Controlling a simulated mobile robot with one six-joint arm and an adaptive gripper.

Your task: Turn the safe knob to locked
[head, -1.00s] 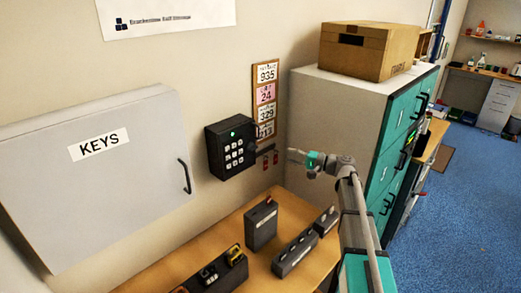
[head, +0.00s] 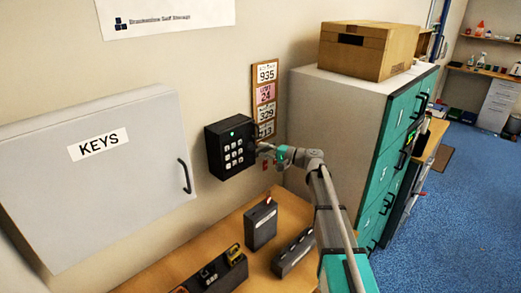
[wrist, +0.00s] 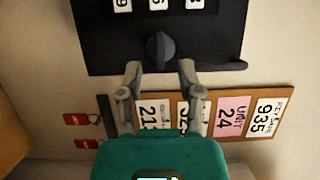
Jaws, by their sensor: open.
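The black key safe (head: 230,148) with white number keys and a green light hangs on the wall in the head view. In the wrist view its dark panel (wrist: 105,45) fills the top. Its round dark grey knob (wrist: 160,48) has a raised ridge running up and down the picture. The knob cannot be made out in the head view. My gripper (wrist: 160,72) is open and empty, its two fingertips spread to either side just below the knob in the wrist view. In the head view my gripper (head: 259,149) is at the safe's right side.
A number-tag board (head: 265,100) hangs on the wall right of the safe, with red tags (wrist: 85,119) beside it. A grey KEYS cabinet (head: 110,190) is at left. Below is a wooden bench (head: 225,225) with dark boxes. Teal-fronted lockers (head: 335,120) stand right.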

